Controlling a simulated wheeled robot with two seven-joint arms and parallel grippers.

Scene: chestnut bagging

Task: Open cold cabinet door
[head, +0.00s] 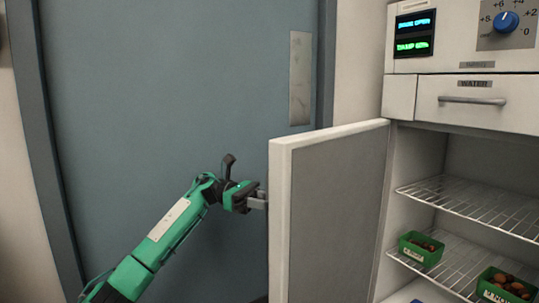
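The cold cabinet (457,133) stands at the right with its interior showing. Its door (333,218) is swung wide open to the left, with the grey inner face toward me and a pale edge frame. My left gripper (258,199) is at the far left side of the door, close against its outer side near the free edge. The door's outer face and any handle there are hidden, so I cannot tell whether the fingers are closed on something. My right gripper is not in view.
Wire shelves (480,206) inside hold green boxes of chestnuts, one on the left (420,250) and one at the right (505,286). A closed drawer (474,101) marked WATER sits above, below a blue knob (506,21). A blue-grey room door (170,90) stands behind my arm.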

